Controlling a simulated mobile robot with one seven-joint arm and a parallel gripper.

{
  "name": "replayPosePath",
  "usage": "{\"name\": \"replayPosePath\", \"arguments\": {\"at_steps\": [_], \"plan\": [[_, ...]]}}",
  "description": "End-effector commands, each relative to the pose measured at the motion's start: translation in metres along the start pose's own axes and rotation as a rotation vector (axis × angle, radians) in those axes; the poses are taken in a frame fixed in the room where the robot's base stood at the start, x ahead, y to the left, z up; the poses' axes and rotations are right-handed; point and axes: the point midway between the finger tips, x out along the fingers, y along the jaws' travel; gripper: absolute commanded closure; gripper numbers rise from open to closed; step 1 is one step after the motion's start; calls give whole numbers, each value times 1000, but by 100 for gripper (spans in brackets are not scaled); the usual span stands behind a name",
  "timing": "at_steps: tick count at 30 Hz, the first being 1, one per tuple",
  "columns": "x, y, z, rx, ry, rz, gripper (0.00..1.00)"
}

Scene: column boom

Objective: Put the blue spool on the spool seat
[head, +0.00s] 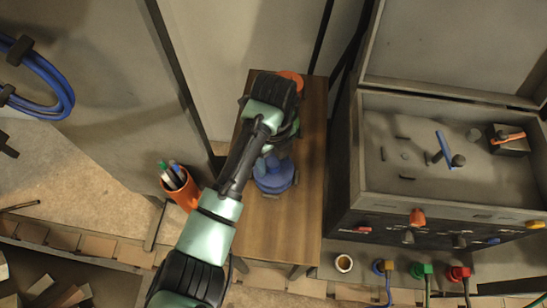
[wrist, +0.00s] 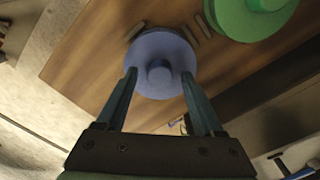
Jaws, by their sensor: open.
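The blue spool (head: 273,177) stands on a narrow wooden table, partly covered by my arm in the head view. In the wrist view the blue spool (wrist: 160,48) shows from above, with its round central hub. My gripper (wrist: 160,75) is open and empty; its two fingers reach over the near part of the spool's disc, one at each side. I cannot tell how far above the spool they are. I cannot surely identify the spool seat; a short dark post (head: 458,160) stands inside the open grey case at the right.
A green spool (wrist: 250,14) is close beside the blue one, and an orange one (head: 291,77) is at the table's far end. The wooden table (head: 285,228) is bare in front. An orange pen cup (head: 184,193) stands left; the grey case (head: 352,190) has raised walls.

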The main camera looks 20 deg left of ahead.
Motion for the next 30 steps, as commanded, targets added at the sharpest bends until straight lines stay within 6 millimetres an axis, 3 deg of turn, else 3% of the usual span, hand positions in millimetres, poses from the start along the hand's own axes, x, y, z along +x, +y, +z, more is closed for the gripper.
{"name": "replayPosePath", "arguments": {"at_steps": [5, 13, 18, 30], "plan": [[-22, -1, 1, 1, -3, -4, 31], [-88, 0, 2, 1, -5, -2, 31], [-112, 0, 2, 0, -4, 0, 31], [-122, 0, 0, -1, 0, -1, 31]]}}
